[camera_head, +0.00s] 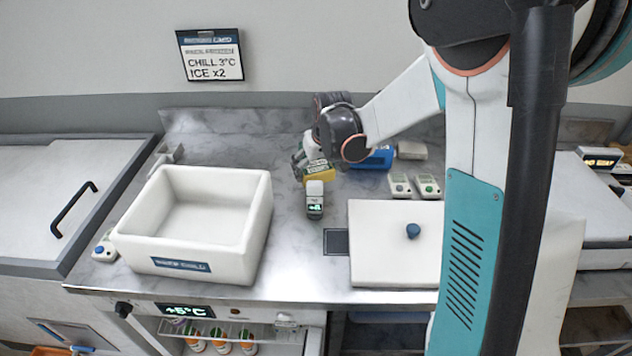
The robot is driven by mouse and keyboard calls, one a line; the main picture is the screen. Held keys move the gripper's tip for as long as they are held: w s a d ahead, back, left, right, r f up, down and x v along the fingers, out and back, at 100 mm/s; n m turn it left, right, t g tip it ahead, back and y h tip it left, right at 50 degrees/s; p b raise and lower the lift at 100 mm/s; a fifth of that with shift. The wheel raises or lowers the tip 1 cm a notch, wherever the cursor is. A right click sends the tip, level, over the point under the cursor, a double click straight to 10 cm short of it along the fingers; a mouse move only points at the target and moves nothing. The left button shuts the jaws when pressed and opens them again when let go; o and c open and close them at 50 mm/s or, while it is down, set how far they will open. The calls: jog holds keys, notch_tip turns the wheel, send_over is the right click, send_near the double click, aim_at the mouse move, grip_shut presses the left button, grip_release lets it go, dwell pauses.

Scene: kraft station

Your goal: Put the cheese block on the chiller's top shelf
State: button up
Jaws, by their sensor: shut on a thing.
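The cheese block (321,175), a yellow block, is at the back middle of the counter. My gripper (307,168) reaches down from the arm at the upper right and is shut on it. The arm's wrist partly hides the fingers, and I cannot tell whether the block still touches the counter. The chiller (186,311) is under the counter at the front left, with a lit temperature display. Its front is open and its wire top shelf (255,333) shows. Several bottles with orange and green labels (220,341) stand inside, below the display.
A white foam box (262,222) stands open on the left of the counter. A white lid with a blue knob (385,265) covers the right front.

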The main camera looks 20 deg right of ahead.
jog(key=shift+f+b, duration=0.7)
jog(key=shift+f, duration=1.35)
jog(key=shift+f, duration=0.1)
jog(key=o, duration=1.2)
